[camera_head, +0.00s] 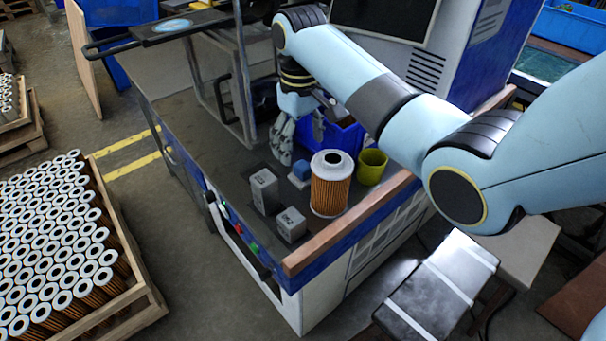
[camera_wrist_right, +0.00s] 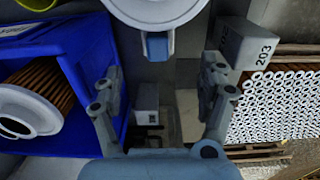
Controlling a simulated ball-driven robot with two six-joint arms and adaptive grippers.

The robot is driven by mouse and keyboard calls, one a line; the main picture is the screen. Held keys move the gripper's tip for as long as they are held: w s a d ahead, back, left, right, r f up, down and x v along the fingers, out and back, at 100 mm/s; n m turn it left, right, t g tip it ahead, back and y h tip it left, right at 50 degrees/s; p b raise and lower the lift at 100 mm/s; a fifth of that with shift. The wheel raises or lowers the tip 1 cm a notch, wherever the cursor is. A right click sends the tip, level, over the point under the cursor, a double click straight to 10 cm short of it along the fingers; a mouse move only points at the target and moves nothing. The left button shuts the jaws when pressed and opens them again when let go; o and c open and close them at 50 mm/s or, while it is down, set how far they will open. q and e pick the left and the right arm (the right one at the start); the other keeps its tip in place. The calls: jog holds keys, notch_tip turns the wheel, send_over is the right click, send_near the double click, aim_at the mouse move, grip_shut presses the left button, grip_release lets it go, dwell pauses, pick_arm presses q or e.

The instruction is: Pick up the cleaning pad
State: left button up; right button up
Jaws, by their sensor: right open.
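The cleaning pad, a small blue block on a pale base (camera_head: 300,171), sits on the dark bench top just left of the filter cartridge. My right gripper (camera_head: 283,150) is open and empty, fingers pointing down, just left of and behind the pad. In the right wrist view the blue pad (camera_wrist_right: 157,46) shows between and beyond the spread fingertips of the gripper (camera_wrist_right: 163,72). The cartridge's white end cap partly covers it there. My left gripper is not in view.
The filter cartridge (camera_head: 330,185) stands close to the pad, with a yellow-green cup (camera_head: 371,167) beside it. Two grey blocks (camera_head: 264,190) (camera_head: 290,225) stand in front. A blue bin (camera_head: 345,137) is behind. A pallet of cartridges (camera_head: 60,240) is on the floor left.

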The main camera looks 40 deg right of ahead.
aim_at(303, 165)
jog(key=shift+f, duration=1.4)
jog(key=f, duration=0.4)
jog(key=shift+s+d+f, duration=0.15)
jog(key=shift+d+f, duration=0.05)
jog(key=shift+f, duration=0.3)
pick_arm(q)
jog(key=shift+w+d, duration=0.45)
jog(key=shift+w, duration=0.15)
